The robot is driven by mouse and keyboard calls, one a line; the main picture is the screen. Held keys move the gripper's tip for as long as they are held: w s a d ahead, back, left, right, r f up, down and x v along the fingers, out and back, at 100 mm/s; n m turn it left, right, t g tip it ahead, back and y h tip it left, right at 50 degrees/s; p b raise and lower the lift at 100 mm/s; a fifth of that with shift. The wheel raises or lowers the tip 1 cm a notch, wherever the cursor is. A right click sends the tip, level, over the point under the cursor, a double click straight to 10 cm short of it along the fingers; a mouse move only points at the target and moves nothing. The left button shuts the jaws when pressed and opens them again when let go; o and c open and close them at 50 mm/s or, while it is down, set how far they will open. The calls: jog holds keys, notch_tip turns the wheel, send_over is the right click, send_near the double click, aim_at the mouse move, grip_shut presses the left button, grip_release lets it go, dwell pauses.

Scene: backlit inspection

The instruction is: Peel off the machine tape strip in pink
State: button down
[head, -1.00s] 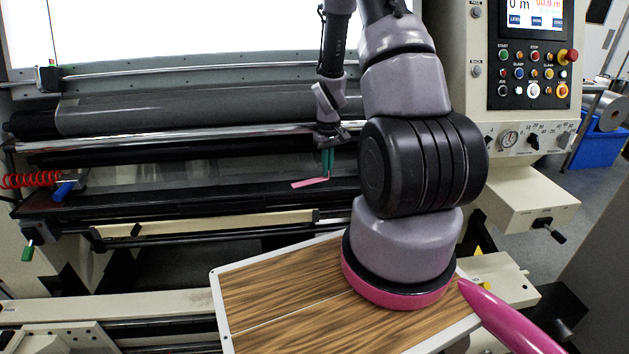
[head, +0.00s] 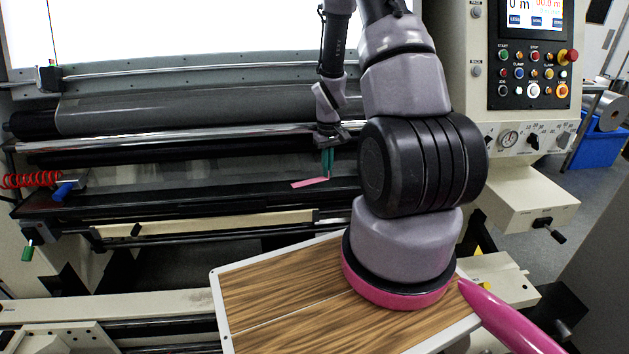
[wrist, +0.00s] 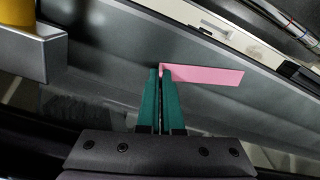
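The pink tape strip (head: 310,183) lies on the dark surface of the machine, slightly slanted. In the wrist view the strip (wrist: 208,74) runs right from the fingertips, and its near end turns up as a small tab between them. My gripper (head: 328,172) points down at the strip's right end in the head view. In the wrist view, the teal fingers of my gripper (wrist: 161,72) are close together with the tab between their tips. The rest of the strip appears to lie flat. The fingertips partly hide the tab.
Long rollers (head: 190,108) and a bright backlit panel (head: 180,30) lie behind the strip. A control panel (head: 532,75) stands at the right. A wood-topped board (head: 270,285) is in front. A yellow part on a grey block (wrist: 25,50) is near the fingers at left.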

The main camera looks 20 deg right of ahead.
jog(key=shift+r, duration=0.2)
jog(key=shift+r, duration=2.25)
